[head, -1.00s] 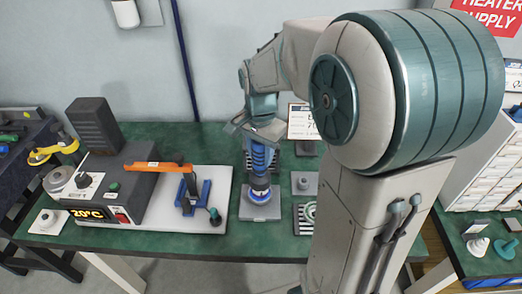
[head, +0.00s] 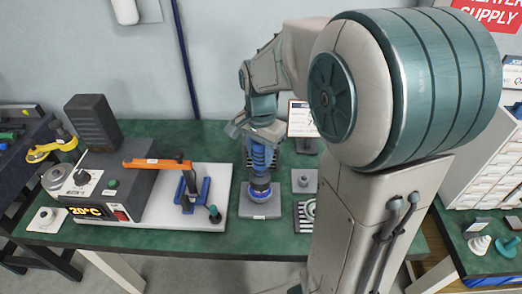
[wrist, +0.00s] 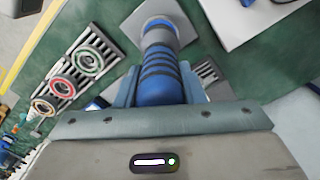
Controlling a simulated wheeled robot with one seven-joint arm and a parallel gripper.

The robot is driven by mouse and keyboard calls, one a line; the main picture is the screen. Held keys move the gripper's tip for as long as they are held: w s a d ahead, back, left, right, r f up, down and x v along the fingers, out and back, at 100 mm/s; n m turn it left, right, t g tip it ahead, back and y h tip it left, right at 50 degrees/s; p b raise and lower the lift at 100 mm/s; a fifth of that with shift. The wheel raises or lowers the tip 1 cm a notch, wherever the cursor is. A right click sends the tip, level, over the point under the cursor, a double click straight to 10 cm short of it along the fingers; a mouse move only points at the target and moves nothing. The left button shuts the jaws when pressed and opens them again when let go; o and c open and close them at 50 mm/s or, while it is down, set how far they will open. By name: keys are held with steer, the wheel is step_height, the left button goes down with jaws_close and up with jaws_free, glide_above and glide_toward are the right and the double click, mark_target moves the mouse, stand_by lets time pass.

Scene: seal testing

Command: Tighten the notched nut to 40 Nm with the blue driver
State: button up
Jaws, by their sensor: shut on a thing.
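The blue driver (head: 260,160) stands about upright on a grey square plate (head: 259,208) on the green bench. My gripper (head: 262,134) is shut on the upper part of the driver. In the wrist view the driver's ribbed blue body (wrist: 160,75) runs from the jaws down to a collar over the plate (wrist: 185,18). The notched nut cannot be made out; the driver's lower end covers the middle of the plate. A small light on my gripper housing glows green in the wrist view.
Left of the driver is a white board (head: 165,222) with an orange-armed fixture and a heater box (head: 125,185) reading 20°C. A second grey plate (head: 304,181) and a ringed tray (head: 304,217) stand close on the right. A small sign (head: 302,118) stands behind.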

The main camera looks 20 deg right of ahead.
steer(key=shift+f+b, duration=0.3)
steer(key=shift+f, duration=0.35)
stand_by(1.6)
steer(key=shift+r+p, duration=1.95)
steer(key=shift+r, duration=0.55)
